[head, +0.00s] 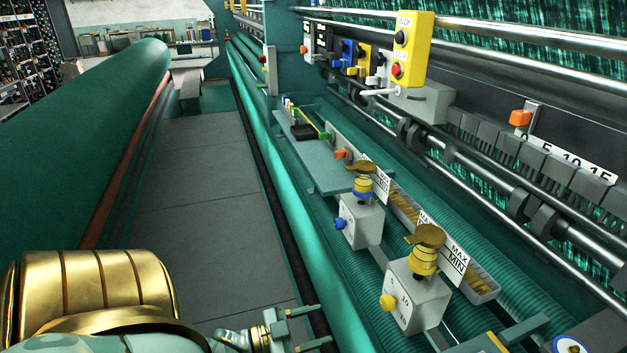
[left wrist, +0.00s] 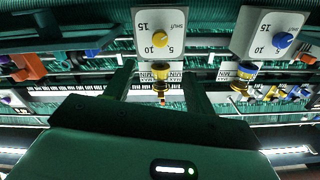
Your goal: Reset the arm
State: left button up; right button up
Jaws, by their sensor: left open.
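My left gripper (head: 312,327) is at the bottom middle of the head view, its two fingers apart and nothing between them. In the left wrist view my left gripper (left wrist: 160,92) shows its fingers apart, pointing toward the machine. The nearer white box (head: 416,297) has a yellow side knob (head: 388,302) and a brass-topped yellow fitting (head: 426,247); it stands right of the gripper, apart from it. The farther box (head: 361,221) has a blue knob (head: 340,224) and a brass-topped fitting (head: 364,180). Which part is the task's arm, I cannot tell. My right gripper does not show.
A yellow button box (head: 409,49) hangs above the rails. An orange slider (head: 521,118) sits by a number scale (head: 567,160). A teal shelf (head: 322,166) lies beyond the boxes. A large green roll (head: 80,150) lies left; the grey walkway (head: 200,200) is clear.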

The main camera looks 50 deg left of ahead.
pick_arm(q)
jog(key=shift+s, duration=0.1)
dwell(0.5)
jog(key=s+a+f+n+g+y+b, duration=0.1)
jog(key=s+a+f+g+y+b, duration=0.15)
jog(key=s+f, duration=0.6)
jog(key=s+a+f+g+y+b, duration=0.1)
jog(key=s+a+f+g+y, duration=0.2)
jog(key=f, duration=1)
jog(key=s+a+f+n+g+y+b, duration=0.15)
jog(key=s+f+g, duration=0.4)
jog(key=f, duration=0.55)
jog(key=s+d+f+g+y+b, duration=0.1)
jog(key=s+d+f+g+b, duration=0.1)
jog(key=s+d+f+b, duration=0.35)
jog(key=s+d+f+g+b, duration=0.2)
jog(key=s+d+f, duration=0.2)
jog(key=s+f, duration=0.35)
jog(key=d+f+n+h+b, duration=0.1)
jog(key=d+f+b, duration=0.2)
jog(key=d+f, duration=0.2)
jog(key=shift+w+d+g, duration=0.3)
jog(key=shift+d+g, duration=0.1)
jog(key=shift+d, duration=0.75)
jog(key=shift+f, duration=0.1)
